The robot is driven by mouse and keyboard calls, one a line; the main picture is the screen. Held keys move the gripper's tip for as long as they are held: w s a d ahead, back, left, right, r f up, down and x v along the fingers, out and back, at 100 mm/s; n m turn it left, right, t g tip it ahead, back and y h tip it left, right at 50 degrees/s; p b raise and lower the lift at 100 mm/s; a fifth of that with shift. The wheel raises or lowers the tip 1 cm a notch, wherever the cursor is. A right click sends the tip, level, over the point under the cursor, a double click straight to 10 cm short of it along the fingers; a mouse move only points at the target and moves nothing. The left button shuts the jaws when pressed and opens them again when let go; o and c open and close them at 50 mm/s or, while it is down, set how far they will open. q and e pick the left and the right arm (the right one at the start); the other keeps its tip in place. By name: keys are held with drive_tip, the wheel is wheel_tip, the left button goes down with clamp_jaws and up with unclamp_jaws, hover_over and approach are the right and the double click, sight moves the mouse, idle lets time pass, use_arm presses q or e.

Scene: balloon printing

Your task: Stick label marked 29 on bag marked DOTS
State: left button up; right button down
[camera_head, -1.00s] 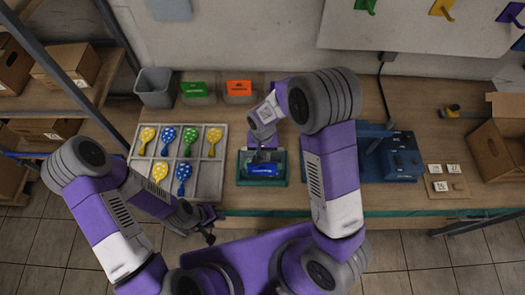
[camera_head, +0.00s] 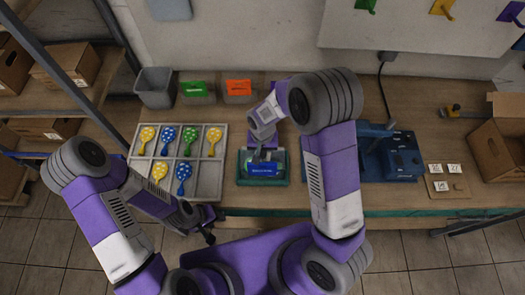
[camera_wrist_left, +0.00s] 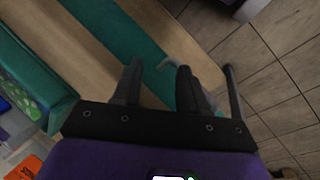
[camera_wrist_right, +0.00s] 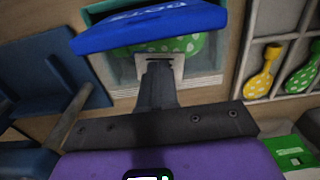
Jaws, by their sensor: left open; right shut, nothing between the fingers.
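A clear bag with a blue header card marked DOTS (camera_head: 262,169) lies in the green tray (camera_head: 242,181). In the right wrist view the card (camera_wrist_right: 150,25) appears upside down, and a green balloon with white dots (camera_wrist_right: 188,44) shows below it. A white label (camera_wrist_right: 141,67) lies at my right fingertips, against the bag; its number is covered. My right gripper (camera_wrist_right: 158,68) is shut, its tips at the label with nothing between them. My left gripper (camera_head: 209,238) is open and empty in front of the table edge; its fingers show in the left wrist view (camera_wrist_left: 158,75).
A divided tray of dotted balloons (camera_head: 212,177) is left of the green tray. A blue machine (camera_head: 395,160) stands to the right. A small board (camera_head: 458,193) holds white labels, too small to read. Green (camera_head: 194,89) and orange (camera_head: 239,87) cards stand behind.

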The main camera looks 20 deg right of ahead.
use_arm(q)
drive_tip(key=shift+r, duration=0.1)
use_arm(e)
drive_tip(key=shift+r+p, duration=2.5)
drive_tip(key=shift+r, duration=1)
use_arm(q)
wheel_tip(320, 180, up, 5)
drive_tip(key=shift+f, duration=0.15)
